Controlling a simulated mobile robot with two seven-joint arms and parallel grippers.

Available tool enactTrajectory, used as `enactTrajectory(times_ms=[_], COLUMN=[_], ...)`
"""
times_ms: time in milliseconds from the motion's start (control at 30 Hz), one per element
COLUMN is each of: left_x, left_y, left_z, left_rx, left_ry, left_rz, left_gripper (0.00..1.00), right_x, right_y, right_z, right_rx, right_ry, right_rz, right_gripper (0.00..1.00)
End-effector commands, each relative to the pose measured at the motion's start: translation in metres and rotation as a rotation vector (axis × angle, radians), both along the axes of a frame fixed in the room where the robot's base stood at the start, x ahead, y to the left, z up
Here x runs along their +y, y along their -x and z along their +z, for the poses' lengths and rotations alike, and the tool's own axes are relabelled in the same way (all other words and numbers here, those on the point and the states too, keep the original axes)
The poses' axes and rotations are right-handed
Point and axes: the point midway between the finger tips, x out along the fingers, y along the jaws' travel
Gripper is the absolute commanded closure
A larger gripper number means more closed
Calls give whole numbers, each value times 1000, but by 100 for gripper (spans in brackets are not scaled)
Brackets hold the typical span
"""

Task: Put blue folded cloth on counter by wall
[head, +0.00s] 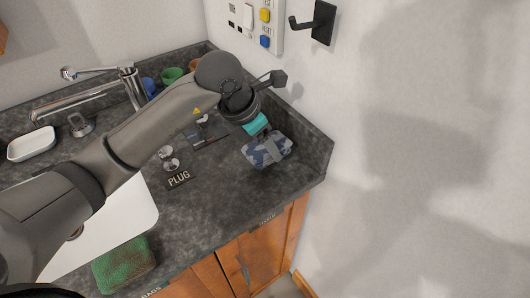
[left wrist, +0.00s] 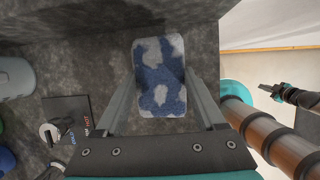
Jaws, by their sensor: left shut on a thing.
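The blue folded cloth (head: 256,157), with a grey and blue camouflage pattern, is at the right end of the dark stone counter (head: 225,200), close to the wall (head: 400,130). My left gripper (head: 268,149) reaches in from the left and is shut on the cloth. In the left wrist view the cloth (left wrist: 160,75) sits between the two fingers (left wrist: 160,98). I cannot tell whether the cloth touches the counter or hangs just above it.
A "PLUG" label (head: 179,179) and a sink plug (head: 170,163) lie left of the cloth. The sink (head: 115,225), tap (head: 130,85) and a green sponge (head: 124,263) are farther left. A black wall hook (head: 323,22) juts out above. Counter in front of the cloth is clear.

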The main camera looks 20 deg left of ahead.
Motion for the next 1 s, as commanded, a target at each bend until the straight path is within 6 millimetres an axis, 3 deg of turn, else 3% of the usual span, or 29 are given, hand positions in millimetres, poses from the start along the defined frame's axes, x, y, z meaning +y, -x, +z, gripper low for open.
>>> enactTrajectory(times_ms=[100, 200, 567, 600, 800, 1000], left_x=[0, -1, 0, 0, 0, 0], left_y=[1, 1, 0, 0, 0, 0], left_z=[-22, -32, -36, -35, -35, -35], left_rx=[5, 2, 1, 1, 1, 1], left_ry=[0, 1, 1, 0, 0, 0], left_rz=[1, 0, 0, 0, 0, 0], left_gripper=[96, 96, 96, 24, 2, 0], right_x=[0, 0, 0, 0, 0, 1], right_y=[0, 0, 2, 2, 4, 4], right_z=[-4, -6, -9, -8, -7, -8], right_rx=[0, 1, 3, 4, 6, 7], right_ry=[0, 0, 0, 0, 0, 0], right_rz=[0, 0, 0, 0, 0, 0], right_gripper=[100, 100, 100, 100, 100, 100])
